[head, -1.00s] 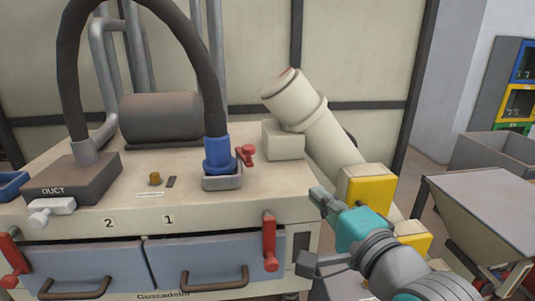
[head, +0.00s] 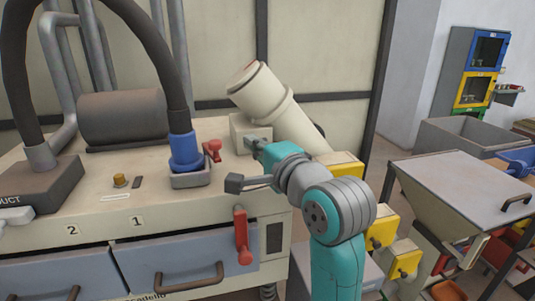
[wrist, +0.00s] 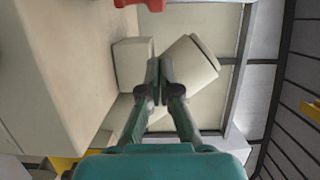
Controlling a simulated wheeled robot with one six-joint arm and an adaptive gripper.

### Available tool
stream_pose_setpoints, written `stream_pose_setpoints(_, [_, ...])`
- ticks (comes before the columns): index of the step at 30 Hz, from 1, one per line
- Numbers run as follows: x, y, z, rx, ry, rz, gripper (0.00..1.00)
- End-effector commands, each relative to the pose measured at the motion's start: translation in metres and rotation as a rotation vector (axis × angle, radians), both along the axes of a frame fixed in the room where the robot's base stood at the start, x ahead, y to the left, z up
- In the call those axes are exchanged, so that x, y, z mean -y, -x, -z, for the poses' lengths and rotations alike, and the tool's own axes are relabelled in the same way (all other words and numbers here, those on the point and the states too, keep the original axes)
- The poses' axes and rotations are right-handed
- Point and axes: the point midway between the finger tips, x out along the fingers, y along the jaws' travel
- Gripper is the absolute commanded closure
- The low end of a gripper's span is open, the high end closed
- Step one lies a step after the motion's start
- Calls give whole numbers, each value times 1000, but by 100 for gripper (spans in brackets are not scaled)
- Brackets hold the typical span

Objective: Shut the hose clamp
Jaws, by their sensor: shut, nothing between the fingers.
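The hose clamp has a red handle (head: 212,150) that stands up beside the blue hose end (head: 184,152) on the machine top. The blue end sits in a grey socket (head: 190,179). My gripper (head: 254,146) is to the right of the red handle, apart from it, with its fingers shut and empty. In the wrist view my gripper (wrist: 160,64) shows its fingertips together. A red part (wrist: 140,4) is cut off at the top edge there, probably the clamp handle.
A slanted cream cylinder (head: 270,100) and its cream block (head: 246,134) stand close behind my gripper. A red drawer lever (head: 242,237) hangs on the machine front. A hopper (head: 460,190) stands to the right. A brass knob (head: 120,180) sits left of the hose.

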Motion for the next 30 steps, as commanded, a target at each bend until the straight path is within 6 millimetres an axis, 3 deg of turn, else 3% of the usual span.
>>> stream_pose_setpoints(7, [-31, 12, 0, 1, 0, -2, 100])
stream_pose_setpoints(23, [-38, 15, 0, 1, 0, 0, 100])
stream_pose_setpoints(30, [-58, 31, 0, 2, 1, -3, 100])
